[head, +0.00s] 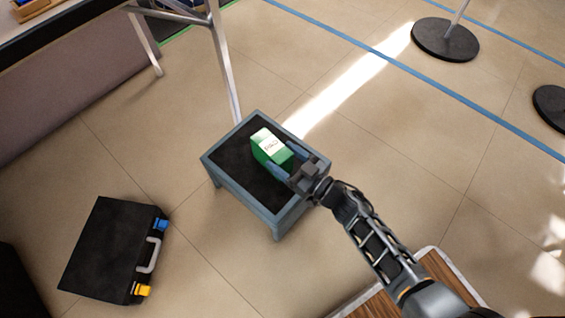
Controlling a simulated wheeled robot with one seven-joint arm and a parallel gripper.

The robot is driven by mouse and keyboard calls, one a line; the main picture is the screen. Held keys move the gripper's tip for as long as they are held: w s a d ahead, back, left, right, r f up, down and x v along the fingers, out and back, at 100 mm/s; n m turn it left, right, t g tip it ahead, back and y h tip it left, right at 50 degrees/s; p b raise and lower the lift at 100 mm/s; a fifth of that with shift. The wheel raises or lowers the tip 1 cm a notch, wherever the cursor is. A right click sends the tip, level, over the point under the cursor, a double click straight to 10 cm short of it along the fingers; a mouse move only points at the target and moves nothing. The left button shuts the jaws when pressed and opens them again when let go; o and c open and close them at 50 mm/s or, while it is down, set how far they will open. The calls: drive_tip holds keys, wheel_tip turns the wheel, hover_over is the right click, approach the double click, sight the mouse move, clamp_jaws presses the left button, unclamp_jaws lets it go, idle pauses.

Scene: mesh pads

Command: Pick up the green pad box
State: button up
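The green pad box (269,146), with a white label on its top, sits on a small blue-grey table (224,178) with a dark top. My gripper (279,164) is at the near right end of the box, with its blue-grey fingers reaching along the box's sides. One finger shows at the box's lower left side and the other at its right. The fingers look apart, with the end of the box between them. I cannot tell whether they press on it. The far part of the box is clear of the gripper.
A black case (112,250) with a grey handle and blue and yellow latches lies on the tiled floor at left. A metal stand (226,70) rises just behind the table. Round black bases (445,40) stand at upper right. A wooden-topped thing (372,306) is at the bottom.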

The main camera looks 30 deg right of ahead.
drive_tip(key=c, duration=0.8)
drive_tip(key=shift+s, duration=0.1)
drive_tip(key=shift+c, duration=0.2)
drive_tip(key=shift+r, duration=0.1)
